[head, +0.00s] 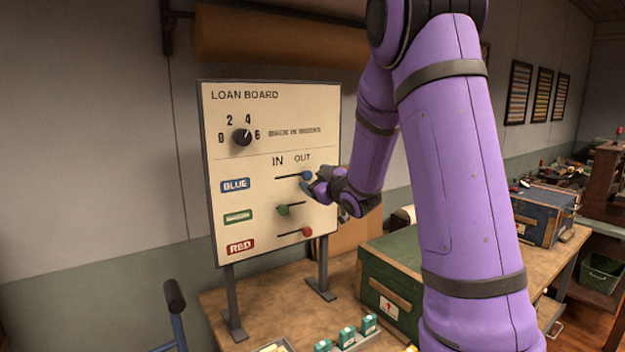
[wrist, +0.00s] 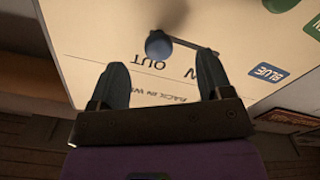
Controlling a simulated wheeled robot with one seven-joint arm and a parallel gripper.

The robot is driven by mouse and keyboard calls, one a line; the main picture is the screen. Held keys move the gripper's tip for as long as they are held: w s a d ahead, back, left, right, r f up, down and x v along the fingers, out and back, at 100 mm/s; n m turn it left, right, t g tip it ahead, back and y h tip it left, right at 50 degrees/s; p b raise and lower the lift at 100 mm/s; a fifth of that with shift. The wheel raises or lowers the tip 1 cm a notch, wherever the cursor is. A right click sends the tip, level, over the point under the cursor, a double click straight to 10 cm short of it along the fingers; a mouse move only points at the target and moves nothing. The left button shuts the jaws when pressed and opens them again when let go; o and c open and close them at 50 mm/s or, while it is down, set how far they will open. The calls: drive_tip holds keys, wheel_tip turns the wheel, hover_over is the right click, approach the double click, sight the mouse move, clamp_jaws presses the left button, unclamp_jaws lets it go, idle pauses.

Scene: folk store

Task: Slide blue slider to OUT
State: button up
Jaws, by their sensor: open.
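The loan board (head: 270,110) stands upright on two legs, with IN and OUT printed above its slider tracks. The blue slider (head: 307,175) is at the right end of its track, under OUT. In the wrist view, which is upside down, the blue knob (wrist: 158,45) is at the OUT end of the dark track. My gripper (head: 308,187) is close to the board, just below the blue knob. In the wrist view, my gripper (wrist: 162,64) has its fingers spread with nothing between them; the knob appears just past the fingertips. I cannot tell whether a finger touches it.
The green slider (head: 284,210) is at the left end of its track, and the red slider (head: 307,232) is at the right end. A dial (head: 242,137) is above. A green box (head: 393,283) and small teal-topped items (head: 347,336) sit on the table below.

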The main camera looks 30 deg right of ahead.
drive_tip(key=shift+s, duration=2.6)
drive_tip(key=s+a+r+m+g, duration=0.1)
drive_tip(key=s+a+g, duration=0.3)
drive_tip(key=s, duration=0.6)
drive_tip(key=s+a+r+m+g, duration=0.1)
drive_tip(key=s+a+m+g, duration=0.2)
drive_tip(key=s+a, duration=0.5)
drive_tip(key=s+a+r+m+g, duration=0.1)
drive_tip(key=s+a+g, duration=0.4)
drive_tip(key=s, duration=0.8)
drive_tip(key=shift+s+a+r+m+g, duration=0.3)
drive_tip(key=shift+s+a+r+m, duration=0.1)
drive_tip(key=shift+a+m, duration=0.1)
